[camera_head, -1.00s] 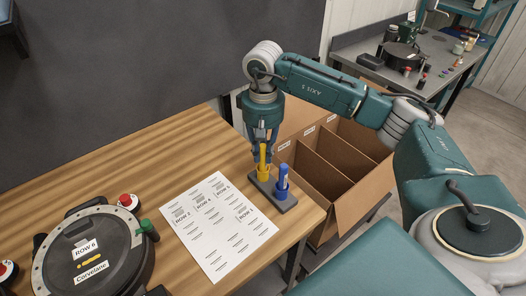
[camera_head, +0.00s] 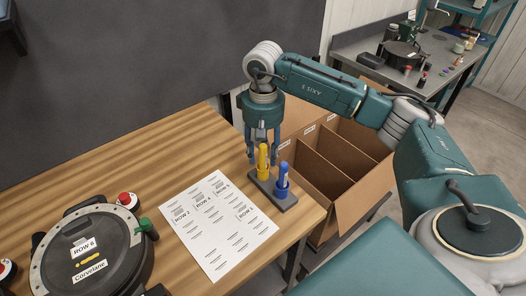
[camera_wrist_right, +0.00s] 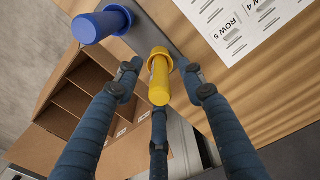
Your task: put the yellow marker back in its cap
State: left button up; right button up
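The yellow marker (camera_head: 262,157) stands upright in its yellow cap (camera_head: 263,174) on a small dark grey holder (camera_head: 285,204) near the table's right edge. A blue marker (camera_head: 282,178) stands in the same holder. My right gripper (camera_head: 263,156) points down over the yellow marker, its fingers spread apart around it. In the right wrist view the yellow marker (camera_wrist_right: 159,85) stands between the three open fingers, with gaps around it; its wider yellow collar (camera_wrist_right: 160,54) is behind. The blue marker (camera_wrist_right: 98,25) is at upper left. My left gripper is not in view.
A printed sheet (camera_head: 218,228) lies left of the holder. A round black seed meter (camera_head: 95,250) with red and green knobs is at lower left. An open divided cardboard box (camera_head: 350,200) stands beyond the table's right edge. A second bench (camera_head: 440,65) is behind.

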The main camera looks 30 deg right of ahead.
jog(key=shift+r, duration=0.25)
notch_tip(320, 180, up, 12)
jog(key=shift+f, duration=0.25)
